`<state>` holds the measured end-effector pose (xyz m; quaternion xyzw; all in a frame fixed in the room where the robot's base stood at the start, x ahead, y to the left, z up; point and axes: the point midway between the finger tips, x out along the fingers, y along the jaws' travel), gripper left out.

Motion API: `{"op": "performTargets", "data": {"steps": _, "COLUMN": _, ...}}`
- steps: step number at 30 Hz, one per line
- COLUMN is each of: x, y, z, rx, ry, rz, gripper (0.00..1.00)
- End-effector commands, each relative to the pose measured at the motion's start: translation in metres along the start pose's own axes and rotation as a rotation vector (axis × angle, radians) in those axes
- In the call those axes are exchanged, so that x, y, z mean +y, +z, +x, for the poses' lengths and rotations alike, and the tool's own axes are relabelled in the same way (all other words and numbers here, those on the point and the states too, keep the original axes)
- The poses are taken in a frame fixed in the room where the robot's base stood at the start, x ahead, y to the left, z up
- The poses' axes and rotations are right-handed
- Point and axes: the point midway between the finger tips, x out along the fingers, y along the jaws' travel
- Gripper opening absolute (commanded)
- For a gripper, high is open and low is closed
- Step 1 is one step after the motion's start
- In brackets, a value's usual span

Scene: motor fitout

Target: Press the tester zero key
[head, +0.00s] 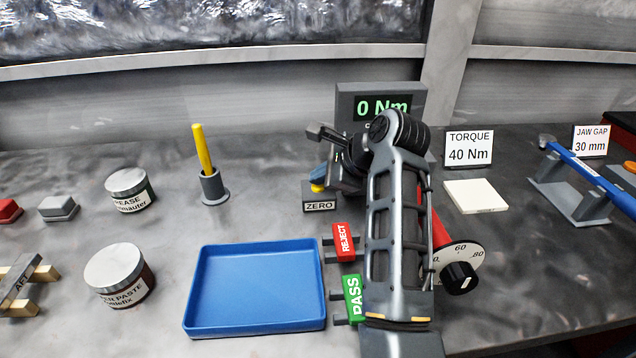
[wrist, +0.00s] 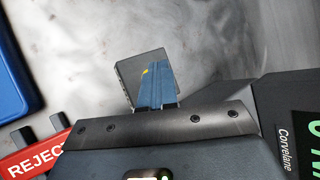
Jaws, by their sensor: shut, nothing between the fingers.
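The tester (head: 345,103) stands at the back centre, and its display reads "0 Nm". The zero key (head: 317,188) is a yellow button on a small dark block (head: 308,194) labelled "ZERO", in front of the tester. In the wrist view, a sliver of the yellow key (wrist: 147,72) shows beside my fingertips, over the grey block (wrist: 129,72). My gripper (head: 319,176) is shut and empty, with its blue fingers pointing down at the key. In the wrist view the fingers (wrist: 155,80) hide most of the key. I cannot tell whether they touch it.
A red REJECT block (head: 343,240) and a green PASS block (head: 354,297) lie in front of the key. A blue tray (head: 254,326) sits to their left. A grey holder (head: 214,188) with a yellow stick stands behind the tray. A red-handled dial tool (head: 460,262) lies right of my arm.

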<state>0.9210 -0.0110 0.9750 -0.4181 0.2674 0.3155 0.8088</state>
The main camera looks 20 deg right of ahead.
Motion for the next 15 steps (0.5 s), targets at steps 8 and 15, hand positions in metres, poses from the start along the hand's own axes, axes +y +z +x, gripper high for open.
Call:
{"op": "performTargets", "data": {"steps": 8, "x": -0.007, "y": 0.007, "z": -0.010, "rx": 0.001, "ry": 0.001, "rz": 0.001, "gripper": 0.00}}
{"op": "performTargets", "data": {"steps": 15, "x": -0.009, "y": 0.009, "z": -0.012, "rx": 0.001, "ry": 0.001, "rz": 0.001, "gripper": 0.00}}
